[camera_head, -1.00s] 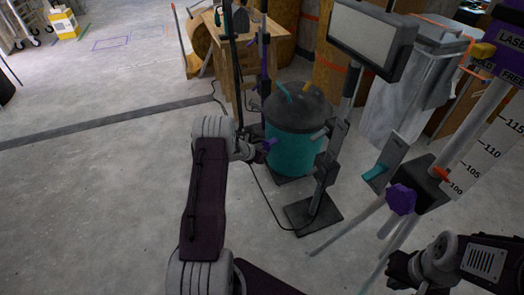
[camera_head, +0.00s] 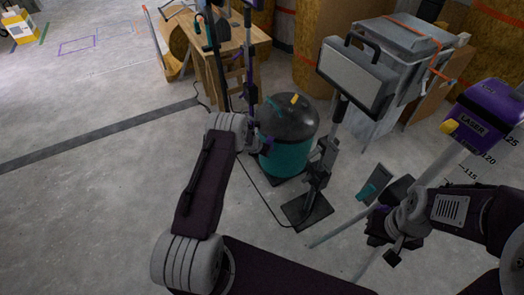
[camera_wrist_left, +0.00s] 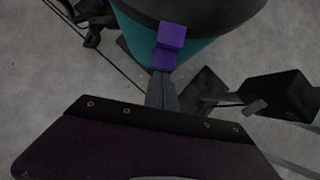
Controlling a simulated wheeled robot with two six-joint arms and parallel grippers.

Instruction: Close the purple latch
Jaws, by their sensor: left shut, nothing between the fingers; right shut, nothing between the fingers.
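The purple latch (camera_wrist_left: 172,36) is a small two-part block on the side of a teal canister with a dark lid (camera_head: 288,140). In the left wrist view it lies just beyond my left gripper (camera_wrist_left: 163,78), whose fingers are shut and empty and point at it. I cannot tell whether they touch. In the head view the left gripper (camera_head: 258,146) is at the canister's left side, and the latch is a small purple patch there.
A work lamp (camera_head: 352,78) on a black-based stand is right of the canister. A purple laser unit (camera_head: 484,112) on a pole stands at the right. A wooden workbench (camera_head: 240,50) is behind. A cable crosses the floor. Open concrete floor (camera_head: 80,200) lies to the left.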

